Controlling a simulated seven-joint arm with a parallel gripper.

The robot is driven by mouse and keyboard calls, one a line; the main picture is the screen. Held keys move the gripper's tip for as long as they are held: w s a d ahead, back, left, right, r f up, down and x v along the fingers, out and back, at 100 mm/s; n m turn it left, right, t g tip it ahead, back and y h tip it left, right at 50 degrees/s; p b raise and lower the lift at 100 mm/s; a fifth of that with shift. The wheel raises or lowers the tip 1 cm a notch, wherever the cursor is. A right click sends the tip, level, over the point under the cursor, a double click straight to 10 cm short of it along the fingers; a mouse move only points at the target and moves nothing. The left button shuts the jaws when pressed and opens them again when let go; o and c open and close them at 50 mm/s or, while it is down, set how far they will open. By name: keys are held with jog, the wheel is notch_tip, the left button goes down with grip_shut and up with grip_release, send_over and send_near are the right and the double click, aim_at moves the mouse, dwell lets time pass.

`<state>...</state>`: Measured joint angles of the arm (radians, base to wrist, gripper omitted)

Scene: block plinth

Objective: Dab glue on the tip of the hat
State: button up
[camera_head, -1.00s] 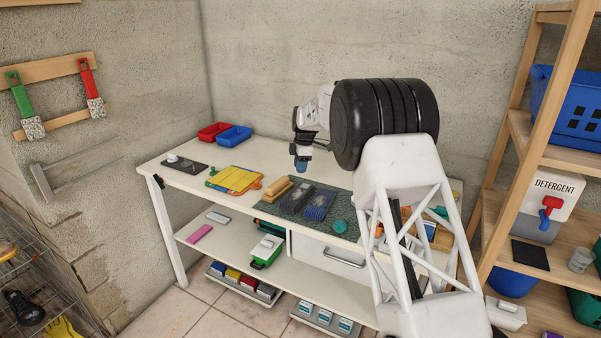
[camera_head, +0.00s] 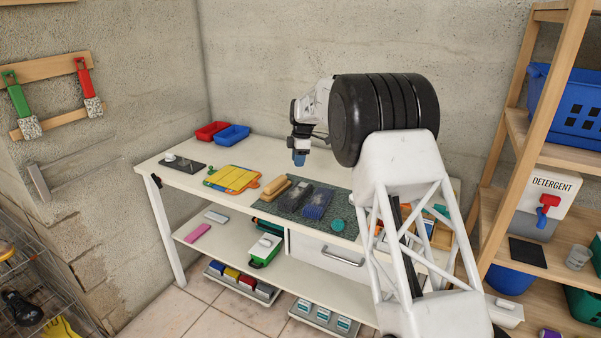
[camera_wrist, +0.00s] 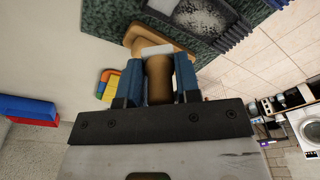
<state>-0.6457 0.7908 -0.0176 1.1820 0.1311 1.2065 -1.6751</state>
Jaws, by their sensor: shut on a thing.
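My gripper (camera_head: 299,158) hangs above the back part of the bench, fingers pointing down. In the wrist view its two blue fingers (camera_wrist: 158,82) are shut on a brown rounded thing (camera_wrist: 158,82). A pale band shows just beyond it, and I cannot tell whether the band belongs to it. The held thing is too small to make out in the head view. I cannot pick out a hat or a glue container with certainty in either view.
The white bench (camera_head: 262,152) carries a green mat (camera_head: 335,209) with tan wooden pieces (camera_head: 275,188) and dark and blue brushes. A yellow board (camera_head: 233,179), red bin (camera_head: 212,131), blue bin (camera_head: 233,136) and dark tile (camera_head: 190,167) stand left. Wooden shelving (camera_head: 505,200) borders the right.

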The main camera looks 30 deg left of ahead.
aim_at(303, 185)
jog(key=shift+f, duration=0.1)
dwell(0.7)
jog(key=shift+f, duration=3.5)
jog(key=shift+d+f, duration=0.2)
jog(key=shift+f, duration=0.1)
jog(key=shift+d+f, duration=0.1)
jog(key=shift+d, duration=1.75)
jog(key=shift+a+f, duration=0.1)
jog(key=shift+a, duration=1.85)
jog(key=shift+a+r, duration=0.15)
jog(key=shift+r, duration=3.95)
